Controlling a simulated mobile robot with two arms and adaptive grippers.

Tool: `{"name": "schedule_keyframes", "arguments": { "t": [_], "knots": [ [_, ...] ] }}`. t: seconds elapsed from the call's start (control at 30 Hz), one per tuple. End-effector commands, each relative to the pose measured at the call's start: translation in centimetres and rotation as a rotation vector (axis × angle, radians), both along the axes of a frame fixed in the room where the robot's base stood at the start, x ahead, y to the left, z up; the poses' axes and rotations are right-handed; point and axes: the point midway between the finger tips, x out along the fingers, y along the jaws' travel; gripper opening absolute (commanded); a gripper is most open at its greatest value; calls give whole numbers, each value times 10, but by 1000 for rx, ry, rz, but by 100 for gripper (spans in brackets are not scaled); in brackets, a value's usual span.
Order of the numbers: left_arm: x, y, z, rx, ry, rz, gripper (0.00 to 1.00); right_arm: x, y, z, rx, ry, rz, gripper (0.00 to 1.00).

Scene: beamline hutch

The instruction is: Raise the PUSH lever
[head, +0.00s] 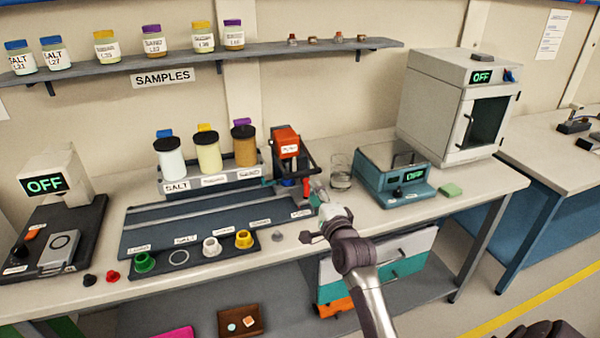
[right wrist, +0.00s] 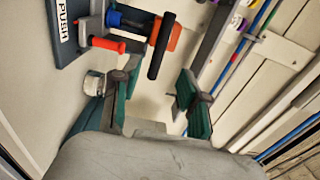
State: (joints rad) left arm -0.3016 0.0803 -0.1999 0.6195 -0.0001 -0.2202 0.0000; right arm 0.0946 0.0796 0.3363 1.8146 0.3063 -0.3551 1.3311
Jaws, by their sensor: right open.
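The device with the PUSH label (right wrist: 63,22) shows at the top left of the right wrist view. A lever with a red handle (right wrist: 108,44) sticks out beside the label, and a black bar (right wrist: 160,48) with an orange part lies further right. In the head view the device's orange-red block (head: 286,140) and the red handle (head: 306,187) stand at the right end of the sample rack. My right gripper (head: 318,193) is open close in front of the handle. In the wrist view its fingers (right wrist: 158,88) are apart, with nothing held. My left gripper is out of view.
A glass beaker (head: 341,171) stands just right of the device, then a blue instrument (head: 385,180) and a green sponge (head: 450,190). Jars (head: 208,152) stand in the rack to the left. A grey oven (head: 425,100) stands at the back right.

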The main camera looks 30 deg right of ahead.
Motion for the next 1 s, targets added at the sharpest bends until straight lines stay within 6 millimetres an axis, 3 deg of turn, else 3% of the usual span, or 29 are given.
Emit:
{"name": "schedule_keyframes", "arguments": {
  "t": [0.2,0.43,0.63,0.93,1.0],
  "knots": [
    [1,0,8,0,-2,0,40,49,-12,3,-4,2,0,44],
    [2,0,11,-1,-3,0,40,84,-19,2,-2,1,2,44],
    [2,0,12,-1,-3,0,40,97,-23,1,-4,2,1,44],
    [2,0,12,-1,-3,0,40,98,-23,1,-2,3,1,44],
    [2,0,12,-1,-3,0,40,98,-23,1,-2,3,1,34]
  ]
}}
